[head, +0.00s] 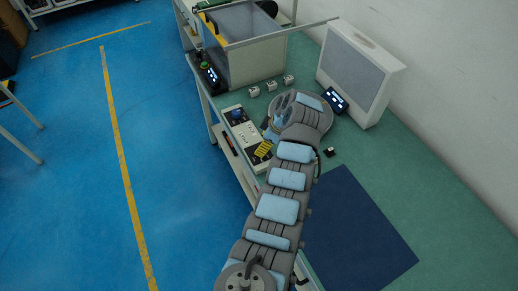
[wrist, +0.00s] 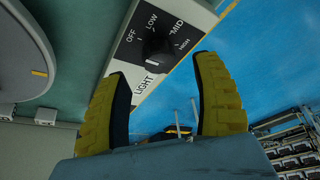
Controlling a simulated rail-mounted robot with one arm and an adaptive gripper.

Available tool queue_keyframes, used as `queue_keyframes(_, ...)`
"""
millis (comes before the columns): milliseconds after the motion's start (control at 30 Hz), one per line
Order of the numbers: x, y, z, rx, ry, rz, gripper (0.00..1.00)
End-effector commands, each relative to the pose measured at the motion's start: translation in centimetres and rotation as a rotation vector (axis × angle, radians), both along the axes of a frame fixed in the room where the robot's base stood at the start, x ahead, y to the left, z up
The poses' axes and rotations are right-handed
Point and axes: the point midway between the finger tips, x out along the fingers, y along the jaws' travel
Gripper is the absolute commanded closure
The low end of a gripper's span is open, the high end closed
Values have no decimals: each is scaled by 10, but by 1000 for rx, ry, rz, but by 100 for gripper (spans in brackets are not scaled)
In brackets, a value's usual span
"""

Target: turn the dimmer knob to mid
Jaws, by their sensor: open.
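The dimmer knob (wrist: 158,48) is black and sits on a pale panel (wrist: 199,14) in the wrist view. OFF, LOW, MID and HIGH are printed around it, and LIGHT is printed beside it. I cannot tell for sure which label the knob points to. My gripper (wrist: 163,88) is open, with its two yellow-and-black fingers spread either side of the panel's near part in the picture. Nothing is between the fingertips, and the knob shows beyond them, apart from them. In the head view, my gripper (head: 264,149) is over the near end of the panel (head: 241,124); the black knob is not clearly visible there.
A blue knob (head: 238,114) is on the panel's far part. Small white blocks (head: 271,86) stand behind it on the green bench. A large framed box (head: 358,75) stands at the right, and a dark blue mat (head: 360,230) lies nearer. Blue floor is open to the left.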

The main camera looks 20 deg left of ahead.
Motion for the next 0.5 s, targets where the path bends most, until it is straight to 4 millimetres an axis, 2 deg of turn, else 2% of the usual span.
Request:
queue_keyframes(67, -1, 5, -13, -1, 3, 0, 34)
queue_keyframes(200, -1, 11, -25, 1, 2, 1, 34)
queue_keyframes(500, -1, 16, -38, 1, -1, 0, 34)
